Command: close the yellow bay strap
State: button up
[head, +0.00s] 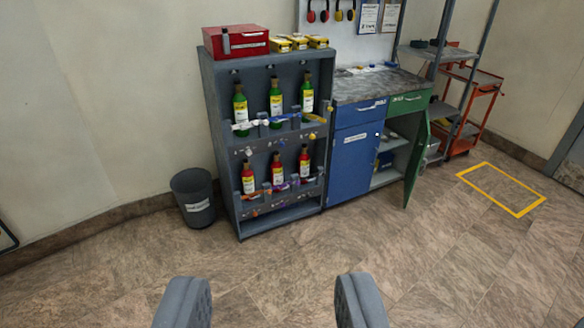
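The grey rack (212,130) stands against the wall with bottles in two rows of bays. The yellow strap (315,118) is at the right bay of the upper row, below a green bottle (307,94). It reaches out past the rack's right side, and its fastening is too small to make out. A yellow knob (312,136) sits just under it. My gripper (272,290) is open and empty at the bottom of the view, well in front of the rack and apart from it.
A dark bin (194,195) stands left of the rack. A blue cabinet (355,160) stands right of it, and a green door (417,165) hangs open into the room. The tiled floor (270,262) in front of the rack is clear.

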aim_at(308, 116)
jog(key=z, duration=0.1)
jog(key=i, duration=1.5)
jog(key=z, duration=0.05)
jog(key=k, duration=0.5)
jog(key=u, duration=0.55)
jog(key=i, duration=1.4)
jog(key=z, duration=0.25)
